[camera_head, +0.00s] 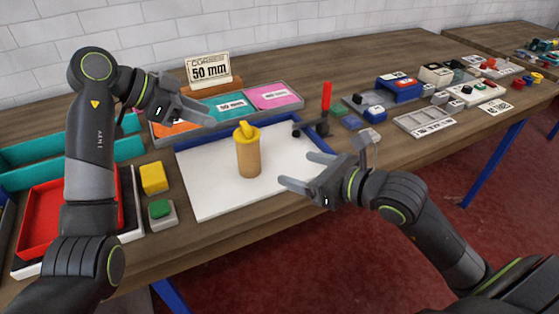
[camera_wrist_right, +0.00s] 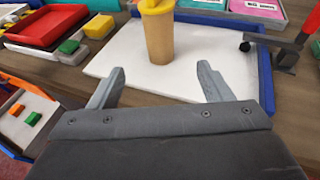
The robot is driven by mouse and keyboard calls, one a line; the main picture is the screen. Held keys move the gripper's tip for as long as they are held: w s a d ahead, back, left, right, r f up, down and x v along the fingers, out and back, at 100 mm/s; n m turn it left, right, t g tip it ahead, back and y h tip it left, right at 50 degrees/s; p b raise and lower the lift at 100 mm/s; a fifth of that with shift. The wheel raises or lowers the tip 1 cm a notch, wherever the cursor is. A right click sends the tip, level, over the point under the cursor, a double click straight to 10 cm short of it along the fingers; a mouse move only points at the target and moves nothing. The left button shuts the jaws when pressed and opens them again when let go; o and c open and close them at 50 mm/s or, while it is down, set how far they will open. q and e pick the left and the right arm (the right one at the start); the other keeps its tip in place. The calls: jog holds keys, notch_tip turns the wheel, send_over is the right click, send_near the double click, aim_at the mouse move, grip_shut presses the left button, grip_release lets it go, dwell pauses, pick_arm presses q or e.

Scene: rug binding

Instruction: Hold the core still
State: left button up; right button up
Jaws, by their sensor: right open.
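The core is a tan cylinder (camera_head: 248,158) standing upright on a white board with a blue edge (camera_head: 205,195). A yellow piece (camera_head: 245,132) sits on its top. In the right wrist view the core (camera_wrist_right: 159,38) stands beyond the fingertips, near the middle. My right gripper (camera_head: 290,170) is open and empty, to the right of the core and apart from it. Its two spread fingers (camera_wrist_right: 158,82) show in the right wrist view. My left gripper (camera_head: 205,117) is above and left of the core, apart from it; its finger gap is not clear.
A red tray (camera_head: 45,222), a yellow block (camera_head: 153,178) and a green block (camera_head: 160,209) lie left of the board. A "50 mm" sign (camera_head: 208,69) and a coloured card tray (camera_head: 302,103) stand behind. A red upright post (camera_head: 326,98) stands at the board's back right.

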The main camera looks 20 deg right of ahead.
aim_at(242, 126)
jog(key=x, duration=1.7)
jog(key=shift+f, duration=0.1)
jog(key=c, duration=1.2)
pick_arm(q)
jog(key=shift+o, duration=0.8)
pick_arm(e)
jog(key=shift+c, duration=0.4)
pick_arm(q)
jog(key=o, duration=0.5)
jog(key=shift+a+f+h, duration=0.3)
jog(key=shift+f+h, duration=0.2)
jog(key=shift+f, duration=0.1)
pick_arm(e)
jog(key=shift+s, duration=0.1)
pick_arm(q)
jog(key=d+f+h, duration=0.1)
jog(key=d, duration=0.2)
jog(key=d+f, duration=0.2)
jog(key=d, duration=0.1)
jog(key=d+f+h, duration=0.1)
jog(key=d+f, duration=0.1)
jog(key=d, duration=0.2)
jog(key=shift+w+f+h, duration=0.1)
jog(key=shift+w+h, duration=0.1)
jog(key=shift+h, duration=0.1)
